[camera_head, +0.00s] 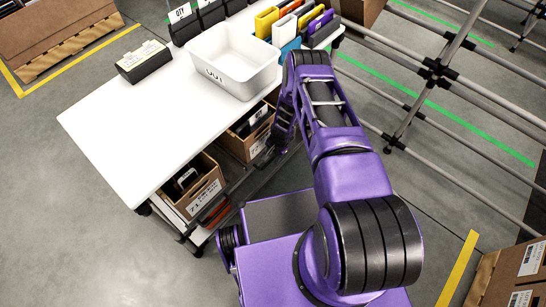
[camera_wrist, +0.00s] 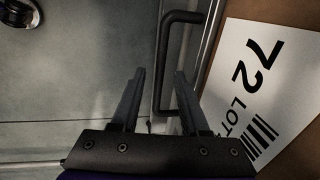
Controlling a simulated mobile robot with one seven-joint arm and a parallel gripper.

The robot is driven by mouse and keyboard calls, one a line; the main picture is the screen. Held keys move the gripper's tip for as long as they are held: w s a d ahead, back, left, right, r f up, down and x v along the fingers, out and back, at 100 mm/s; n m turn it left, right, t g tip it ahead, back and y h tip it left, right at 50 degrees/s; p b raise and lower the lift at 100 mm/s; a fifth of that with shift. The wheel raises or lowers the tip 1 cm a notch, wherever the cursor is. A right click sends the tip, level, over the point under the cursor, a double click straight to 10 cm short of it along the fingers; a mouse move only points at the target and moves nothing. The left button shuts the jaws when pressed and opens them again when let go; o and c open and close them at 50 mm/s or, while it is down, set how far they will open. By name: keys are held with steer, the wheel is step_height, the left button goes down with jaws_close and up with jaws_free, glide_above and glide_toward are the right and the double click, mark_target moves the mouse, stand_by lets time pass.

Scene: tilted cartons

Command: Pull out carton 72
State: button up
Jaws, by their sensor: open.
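Carton 72 (camera_wrist: 285,15) is brown cardboard at the right of the wrist view. Its white label (camera_wrist: 262,75) reads "72 LOT" above a barcode. A black U-shaped handle (camera_wrist: 164,50) stands out beside the carton, near a metal rail. My gripper (camera_wrist: 158,72) is open and empty. Its fingertips lie on either side of the handle's outer bar in the picture; I cannot tell the depth between them. In the head view, the carton (camera_head: 240,143) beside my forearm under the table is probably the same one, with its label partly hidden. My fingers cannot be made out there.
A second carton (camera_head: 196,198) sits on the lower shelf to the left. The white table (camera_head: 130,120) above carries a white tub (camera_head: 228,75), a dark box (camera_head: 144,61) and several coloured bins (camera_head: 285,22). Metal rails (camera_head: 430,75) stand at the right. Open floor lies left.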

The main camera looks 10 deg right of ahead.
jaws_close()
stand_by(1.4)
